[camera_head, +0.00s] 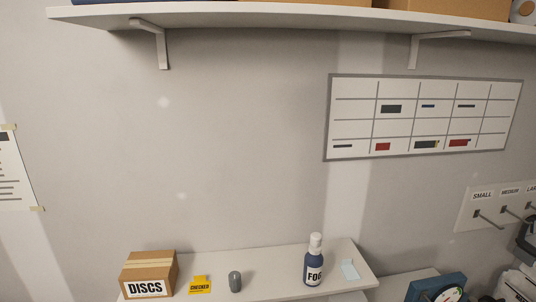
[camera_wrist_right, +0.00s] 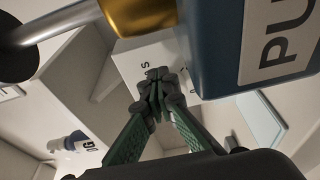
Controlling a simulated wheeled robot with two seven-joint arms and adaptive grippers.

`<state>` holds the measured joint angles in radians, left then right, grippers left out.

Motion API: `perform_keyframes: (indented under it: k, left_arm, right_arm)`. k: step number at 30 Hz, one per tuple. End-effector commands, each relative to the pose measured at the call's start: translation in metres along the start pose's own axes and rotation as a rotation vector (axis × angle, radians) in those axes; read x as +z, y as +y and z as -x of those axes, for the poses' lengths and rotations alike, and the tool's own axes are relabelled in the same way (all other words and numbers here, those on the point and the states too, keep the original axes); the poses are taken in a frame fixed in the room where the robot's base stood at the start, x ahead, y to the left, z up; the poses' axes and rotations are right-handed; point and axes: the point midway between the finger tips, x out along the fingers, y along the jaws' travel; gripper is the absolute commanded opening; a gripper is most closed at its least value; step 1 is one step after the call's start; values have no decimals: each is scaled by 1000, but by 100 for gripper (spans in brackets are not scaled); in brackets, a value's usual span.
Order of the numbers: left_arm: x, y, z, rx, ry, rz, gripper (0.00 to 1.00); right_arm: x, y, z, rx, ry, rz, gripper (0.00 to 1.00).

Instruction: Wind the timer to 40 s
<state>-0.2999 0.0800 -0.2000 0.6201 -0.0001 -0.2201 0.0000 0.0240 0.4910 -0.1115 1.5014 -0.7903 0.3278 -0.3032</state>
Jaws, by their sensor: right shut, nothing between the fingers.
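No timer can be made out for certain in either view. In the right wrist view my right gripper (camera_wrist_right: 160,82) is shut and empty, its green fingers meeting at the tips. Just behind the tips is a pale panel (camera_wrist_right: 128,62) with small dark marks, partly hidden by the fingers; I cannot tell whether it is the timer or whether the fingers touch it. Neither gripper shows in the head view.
A blue body (camera_wrist_right: 215,45) lettered "PU" and a gold cylinder (camera_wrist_right: 140,14) crowd the right gripper. The shelf below the wall holds a DISCS box (camera_head: 150,272), a yellow card (camera_head: 200,285), a grey object (camera_head: 235,281) and a FOG bottle (camera_head: 314,262).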

Motion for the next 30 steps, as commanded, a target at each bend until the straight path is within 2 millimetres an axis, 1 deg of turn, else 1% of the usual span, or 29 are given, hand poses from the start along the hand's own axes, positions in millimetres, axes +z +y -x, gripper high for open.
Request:
perform_keyframes:
  k: [2, 13, 30]
  left_arm:
    - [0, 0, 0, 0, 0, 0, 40]
    - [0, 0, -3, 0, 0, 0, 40]
    - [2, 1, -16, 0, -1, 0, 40]
  right_arm:
    - [-3, -1, 0, 0, 5, -1, 0]
    - [-4, -4, 0, -1, 8, 0, 0]
    - [-4, -20, -1, -1, 9, 0, 0]
